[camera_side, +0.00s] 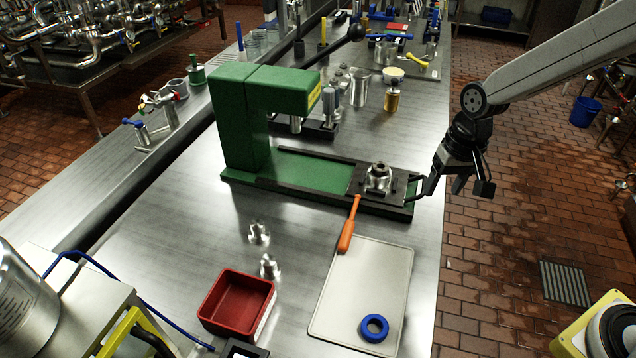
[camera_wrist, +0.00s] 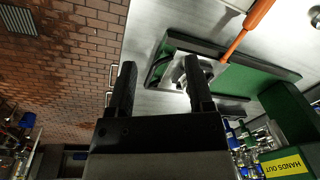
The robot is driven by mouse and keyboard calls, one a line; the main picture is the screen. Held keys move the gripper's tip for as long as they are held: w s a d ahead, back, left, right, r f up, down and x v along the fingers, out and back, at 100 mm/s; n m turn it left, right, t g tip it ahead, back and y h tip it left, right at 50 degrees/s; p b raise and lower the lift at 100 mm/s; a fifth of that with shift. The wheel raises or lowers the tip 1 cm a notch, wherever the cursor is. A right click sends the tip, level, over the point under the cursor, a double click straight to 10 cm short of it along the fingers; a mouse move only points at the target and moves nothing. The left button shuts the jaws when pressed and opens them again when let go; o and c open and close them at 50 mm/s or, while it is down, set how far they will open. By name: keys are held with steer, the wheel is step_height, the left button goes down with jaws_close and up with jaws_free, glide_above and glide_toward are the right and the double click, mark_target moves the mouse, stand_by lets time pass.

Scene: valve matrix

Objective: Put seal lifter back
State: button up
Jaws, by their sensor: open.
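The orange-handled tool (camera_side: 347,232), which looks like the seal lifter, lies on the steel bench. Its handle end is at the corner of the pale mat (camera_side: 362,290) and its other end is against the dark plate of the green press. Part of its orange length shows at the top of the wrist view (camera_wrist: 251,27). A blue ring (camera_side: 375,327) lies on the mat. My gripper (camera_side: 458,186) is open and empty, past the bench's right edge, to the right of the metal fitting (camera_side: 378,178). Its two black fingers also show in the wrist view (camera_wrist: 160,78).
The green press (camera_side: 240,120) with its long black lever stands behind the tool. Cups, a brass cylinder (camera_side: 392,98) and tools stand farther back. Bare bench lies left of the mat.

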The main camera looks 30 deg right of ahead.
steer(key=s+d+f+n+t+h, duration=0.1)
steer(key=s+d+n, duration=0.2)
steer(key=s, duration=0.5)
steer(key=shift+s+d+f+n+t, duration=0.15)
steer(key=shift+d+f+n+t, duration=0.15)
steer(key=shift+d+t, duration=0.15)
